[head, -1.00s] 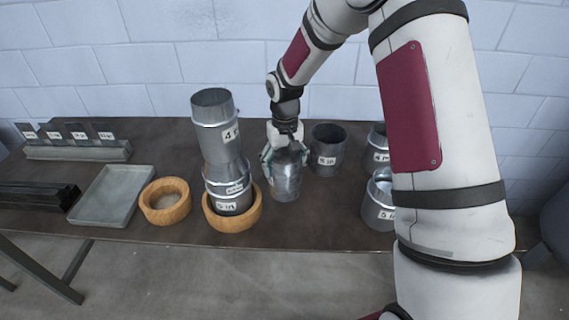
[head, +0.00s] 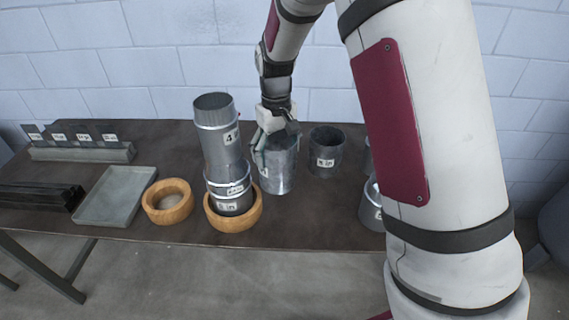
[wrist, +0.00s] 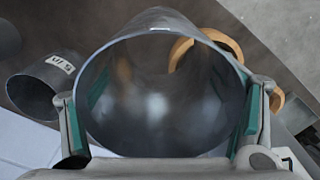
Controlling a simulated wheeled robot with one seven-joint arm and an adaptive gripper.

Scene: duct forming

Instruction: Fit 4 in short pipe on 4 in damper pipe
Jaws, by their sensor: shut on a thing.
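A metal short pipe (head: 281,170) is held upright in my gripper (head: 272,135), just right of the pipe stack. Its label is mostly hidden. In the wrist view, the pipe's open mouth (wrist: 160,95) fills the space between the two green-padded fingers, which press on its sides. The damper pipe (head: 218,145), labelled 4, stands upright on top of a wider labelled collar (head: 228,186) and has an open top. This stack sits in a wooden ring (head: 233,222). The held pipe is beside the damper pipe, and its rim is lower than the damper pipe's top.
An empty wooden ring (head: 168,203) and a grey tray (head: 117,197) lie left of the stack. A dark labelled pipe (head: 326,155) stands behind right of my gripper. Another metal piece (head: 371,210) is partly hidden by my arm. Sheet pieces in a holder (head: 80,150) stand far left.

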